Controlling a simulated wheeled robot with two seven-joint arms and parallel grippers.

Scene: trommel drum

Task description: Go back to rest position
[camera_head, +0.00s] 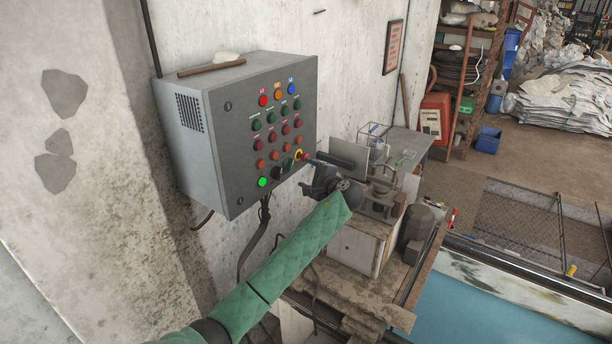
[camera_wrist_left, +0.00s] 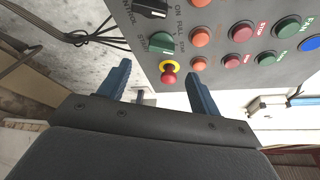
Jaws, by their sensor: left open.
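My left arm in its green sleeve comes in from the bottom left in the head view. My left gripper (camera_head: 305,172) is open and empty in front of the lower right part of the grey control box (camera_head: 187,150). In the left wrist view the two blue fingers of the gripper (camera_wrist_left: 158,72) point at the panel's lower edge. A red knob on a yellow ring (camera_wrist_left: 168,76) shows between the fingertips; contact cannot be told. It also shows in the head view as the red and yellow knob (camera_head: 300,156). My right gripper is not in view.
The box hangs on a stained concrete wall (camera_head: 110,200). A workbench (camera_head: 345,290) with machinery stands below and behind my left gripper. A mesh panel (camera_head: 520,215) and teal surface (camera_head: 470,315) lie to the right. Shelves (camera_head: 475,60) stand at the back.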

